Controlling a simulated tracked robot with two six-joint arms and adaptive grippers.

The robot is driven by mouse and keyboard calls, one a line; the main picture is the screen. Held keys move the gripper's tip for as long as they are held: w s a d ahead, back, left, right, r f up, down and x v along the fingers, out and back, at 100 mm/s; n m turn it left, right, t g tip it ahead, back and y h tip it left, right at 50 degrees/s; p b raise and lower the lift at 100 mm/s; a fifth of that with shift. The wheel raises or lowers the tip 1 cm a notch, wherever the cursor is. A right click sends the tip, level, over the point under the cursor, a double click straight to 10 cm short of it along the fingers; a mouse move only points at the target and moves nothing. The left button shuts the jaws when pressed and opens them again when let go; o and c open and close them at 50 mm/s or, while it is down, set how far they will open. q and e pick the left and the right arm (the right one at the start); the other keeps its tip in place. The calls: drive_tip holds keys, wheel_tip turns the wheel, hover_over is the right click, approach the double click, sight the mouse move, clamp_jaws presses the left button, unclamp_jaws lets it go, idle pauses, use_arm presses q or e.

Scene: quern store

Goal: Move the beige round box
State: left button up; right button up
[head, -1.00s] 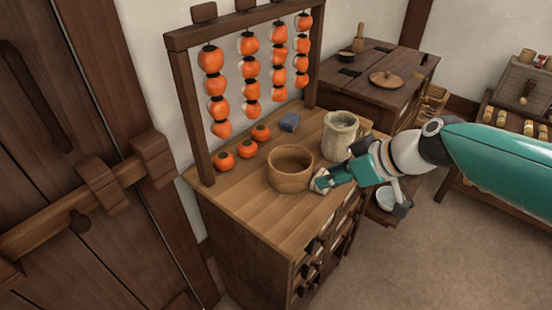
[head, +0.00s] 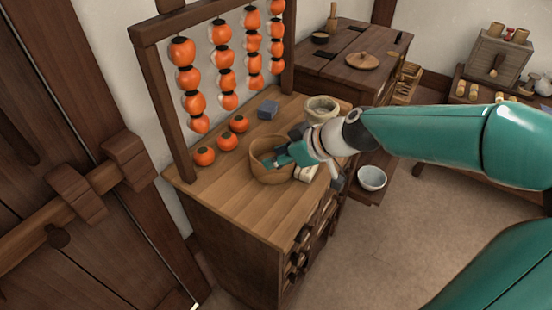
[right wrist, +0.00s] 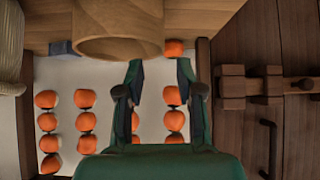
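The beige round box (head: 270,176) is a round, open-topped wooden container standing on the wooden cabinet top. My right gripper (head: 283,163) reaches it from the right, with a teal finger over its opening and part of its near right rim hidden. In the right wrist view the box (right wrist: 105,47) shows at the top. There the fingers of the right gripper (right wrist: 160,66) are apart, one overlapping the box and one beside it, with the box's edge between them. Contact cannot be told. My left gripper is not in view.
Persimmons hang in strings from a wooden rack (head: 159,95) behind the box, with loose persimmons (head: 204,156) below. The cabinet's front left top is clear. A white bowl (head: 371,178) sits lower right.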

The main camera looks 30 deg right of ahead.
sight(257, 163)
drive_tip(key=x, duration=0.5)
drive_tip(key=shift+w+f, duration=0.1)
clamp_jaws()
idle(0.3)
